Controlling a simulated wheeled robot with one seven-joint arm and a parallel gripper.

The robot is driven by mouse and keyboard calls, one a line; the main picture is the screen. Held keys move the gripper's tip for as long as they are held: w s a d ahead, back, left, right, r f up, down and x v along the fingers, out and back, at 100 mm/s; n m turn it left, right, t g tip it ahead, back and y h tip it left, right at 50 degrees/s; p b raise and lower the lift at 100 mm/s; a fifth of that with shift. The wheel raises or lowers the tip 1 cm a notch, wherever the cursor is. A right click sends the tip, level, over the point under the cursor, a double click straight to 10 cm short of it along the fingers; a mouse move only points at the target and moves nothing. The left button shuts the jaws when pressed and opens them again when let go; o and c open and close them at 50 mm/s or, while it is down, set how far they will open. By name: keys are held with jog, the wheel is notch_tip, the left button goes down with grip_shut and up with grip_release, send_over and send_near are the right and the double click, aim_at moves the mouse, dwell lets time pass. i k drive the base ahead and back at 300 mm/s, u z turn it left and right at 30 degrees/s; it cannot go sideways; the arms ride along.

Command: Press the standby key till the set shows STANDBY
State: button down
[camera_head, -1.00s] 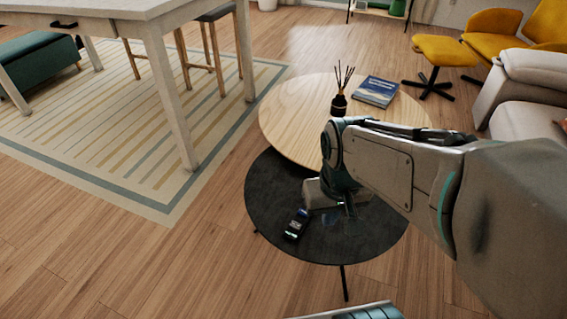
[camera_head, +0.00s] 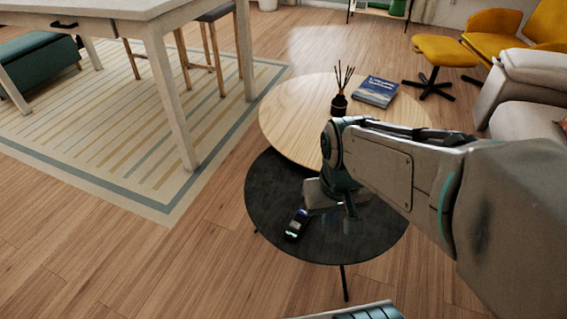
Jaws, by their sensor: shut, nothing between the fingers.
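A small dark handset-like set (camera_head: 297,225) lies on the round black side table (camera_head: 268,190). It has a pale lit patch near its far end and a greenish light near its near end. Both are too small to read, and I cannot make out the standby key. My gripper (camera_head: 352,228) is over the black table, to the right of the set, pointing down. It is shut and empty. It appears apart from the set in the picture; its height above the table top is hard to tell.
A round wooden table (camera_head: 285,115) stands behind, partly above the black one, with a reed diffuser (camera_head: 339,104) and a blue book (camera_head: 376,91). A white table (camera_head: 165,95) stands on a striped rug at left.

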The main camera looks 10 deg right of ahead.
aim_at(294, 225)
jog(key=z, duration=2.35)
jog(key=k, duration=1.15)
jog(key=u, duration=1.75)
jog(key=i, duration=0.5)
jog(key=u, duration=0.15)
